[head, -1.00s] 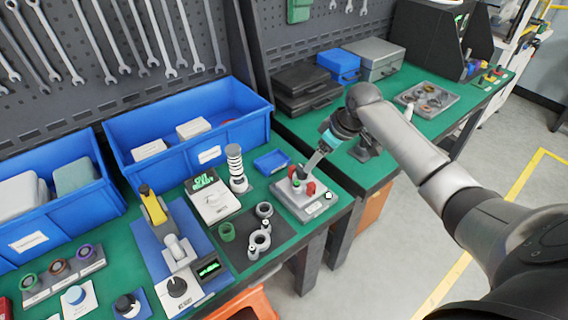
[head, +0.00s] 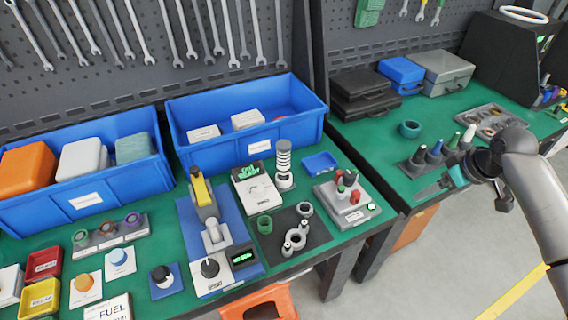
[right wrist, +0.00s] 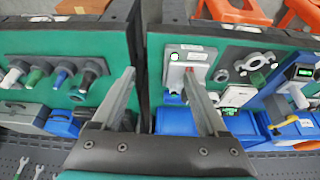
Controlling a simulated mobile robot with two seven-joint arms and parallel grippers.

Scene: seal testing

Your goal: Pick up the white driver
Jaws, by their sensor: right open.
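The white driver (head: 467,137) stands at the right end of a dark rack on the green bench, beside my right wrist in the head view. Green, blue and black drivers stand in the same rack to its left. In the right wrist view the white driver (right wrist: 14,76) shows at the far left. My right gripper (head: 426,191) is in front of the rack near the bench's front edge, apart from the drivers. Its fingers (right wrist: 159,80) are spread and empty in the right wrist view. My left gripper is not in view.
Behind the rack are a teal ring (head: 409,129) and a grey tray of parts (head: 480,112). Black, blue and grey cases (head: 444,70) stand at the back. A red-knobbed test fixture (head: 345,204) is on the left bench, across a gap.

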